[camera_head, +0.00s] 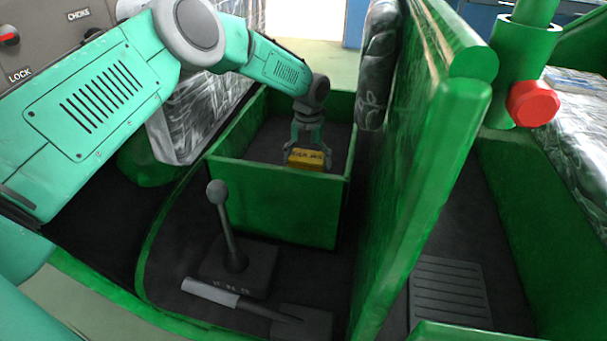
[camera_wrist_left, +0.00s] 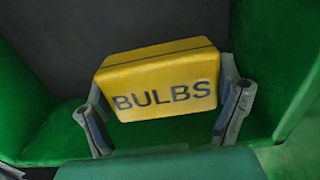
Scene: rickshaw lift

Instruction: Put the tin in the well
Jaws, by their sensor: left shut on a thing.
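The tin is a yellow box (camera_head: 306,157) with dark lettering. In the left wrist view the tin (camera_wrist_left: 160,82) reads "BULBS" and sits slightly tilted between the two fingers. My left gripper (camera_head: 307,150) is shut on it; the fingers of the left gripper also show on both sides of it in the wrist view (camera_wrist_left: 165,112). The well is a green-walled box with a dark floor (camera_head: 275,198). The gripper and tin are inside the well's opening, near its front wall. I cannot tell whether the tin touches the floor. My right gripper is not in view.
A red knob (camera_head: 533,103) sits on a green post. A plastic-wrapped seat (camera_head: 195,115) is at the left.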

